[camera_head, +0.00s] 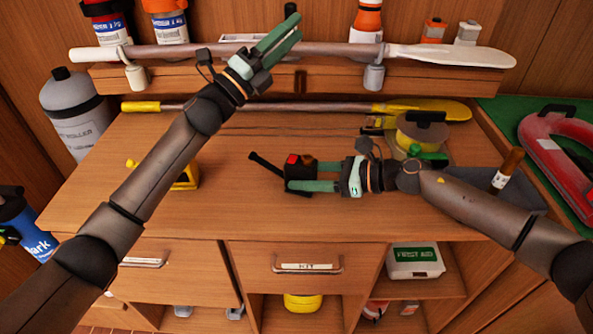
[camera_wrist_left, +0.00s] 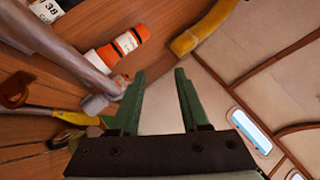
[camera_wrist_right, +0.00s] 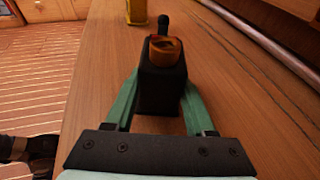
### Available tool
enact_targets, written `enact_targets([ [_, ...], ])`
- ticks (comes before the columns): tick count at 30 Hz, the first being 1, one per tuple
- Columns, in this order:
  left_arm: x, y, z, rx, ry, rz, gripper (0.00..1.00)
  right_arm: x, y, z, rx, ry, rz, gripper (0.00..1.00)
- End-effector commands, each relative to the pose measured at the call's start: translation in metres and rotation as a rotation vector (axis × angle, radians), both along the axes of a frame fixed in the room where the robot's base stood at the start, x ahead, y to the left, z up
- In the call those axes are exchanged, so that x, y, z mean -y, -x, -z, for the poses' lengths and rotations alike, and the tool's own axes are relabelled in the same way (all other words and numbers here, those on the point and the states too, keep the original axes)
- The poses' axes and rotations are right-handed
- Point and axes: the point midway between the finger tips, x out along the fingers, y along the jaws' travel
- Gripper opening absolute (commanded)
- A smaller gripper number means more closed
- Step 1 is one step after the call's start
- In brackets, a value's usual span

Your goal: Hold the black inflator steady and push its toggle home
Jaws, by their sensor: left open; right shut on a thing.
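The black inflator (camera_head: 299,172) is a small dark box above the middle of the bench top. It has a red-orange part on top, and a thin black bar sticks out at its left. In the right wrist view the inflator (camera_wrist_right: 160,92) stands between the green fingers, with an orange ring-like piece (camera_wrist_right: 165,48) on top. I cannot tell which part is the toggle. My right gripper (camera_head: 303,176) is shut on the inflator from the right. My left gripper (camera_head: 294,28) is open and empty, high in front of the back shelf, well away from the inflator.
A long pole (camera_head: 300,51) lies along the back shelf near my left gripper. A yellow paddle (camera_head: 430,107) lies behind the inflator. A yellow object (camera_head: 187,178) sits at left, and a yellow reel (camera_head: 420,136) at right. The front bench middle is clear.

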Motion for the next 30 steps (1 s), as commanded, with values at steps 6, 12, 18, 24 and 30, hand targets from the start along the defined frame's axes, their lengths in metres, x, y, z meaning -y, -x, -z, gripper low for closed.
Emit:
enact_targets([
  [6, 0.089, 0.038, 0.035, 0.325, -0.485, 0.216, 0.45, 0.000, 0.001, 0.002, -0.002, 0.002, -0.001, 0.10],
  [12, 0.102, 0.059, 0.104, 0.573, -0.978, 0.444, 0.45, 0.000, 0.000, 0.002, -0.002, 0.002, -0.001, 0.10],
  [18, 0.036, 0.052, 0.156, 0.703, -1.493, 0.686, 0.45, 0.000, 0.000, 0.002, -0.002, 0.002, -0.001, 0.10],
  [24, -0.039, 0.054, 0.159, 0.793, -1.928, 0.984, 0.45, 0.000, 0.000, 0.002, -0.002, 0.002, -0.001, 0.10],
  [30, -0.072, 0.061, 0.145, 0.840, -2.135, 1.198, 0.45, 0.000, 0.000, 0.002, -0.002, 0.002, -0.001, 0.10],
])
